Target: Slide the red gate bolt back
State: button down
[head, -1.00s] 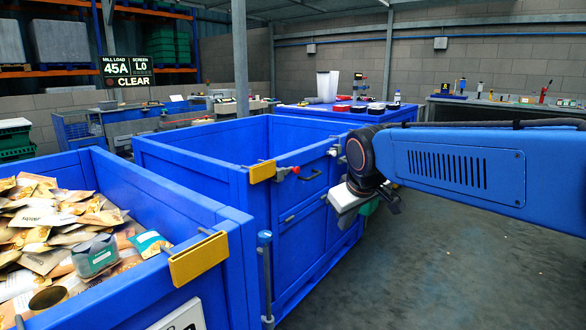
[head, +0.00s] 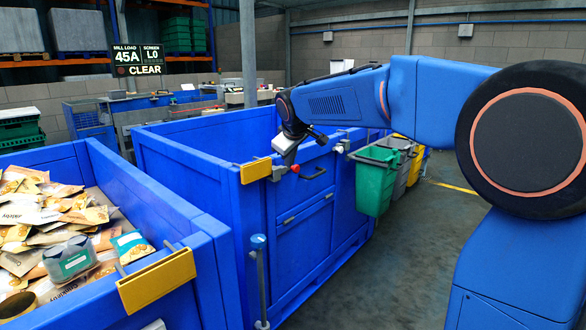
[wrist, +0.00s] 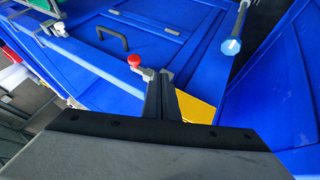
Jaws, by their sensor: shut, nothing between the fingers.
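The red knob of the gate bolt (head: 295,169) sits at the top edge of the middle blue bin, beside a grey bracket. The red knob also shows in the wrist view (wrist: 134,60), on a short pale stem. My gripper (wrist: 160,78) is shut and empty, with its dark fingers pressed together. In the wrist view the fingertips are just right of and below the knob, and seem apart from it. In the head view my gripper hangs by the bin's top edge, close to the knob; contact cannot be judged there. The bolt's bar is partly hidden by the fingers.
The blue bin (head: 200,137) has a gate with a dark handle (head: 314,173) and a yellow block (head: 256,170) on its rim. A blue-capped post (head: 258,243) stands in front. A near bin of packets is left; green and grey bins (head: 376,185) hang right.

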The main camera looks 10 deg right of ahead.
aim_at(293, 168)
jog(key=shift+w+a, duration=0.1)
jog(key=shift+w, duration=0.1)
jog(key=shift+w+d+f, duration=0.55)
jog(key=shift+w+f, duration=0.65)
jog(key=shift+w, duration=0.3)
jog(key=shift+w+d+f, duration=0.55)
jog(key=shift+w+f, duration=0.6)
jog(key=shift+w, duration=0.4)
jog(key=shift+w+d+f, duration=0.55)
jog(key=shift+w+f, duration=0.65)
jog(key=shift+w, duration=0.3)
jog(key=shift+w+d, duration=0.7)
jog(key=shift+d, duration=0.25)
jog(key=shift+w+d, duration=0.7)
jog(key=shift+d, duration=0.25)
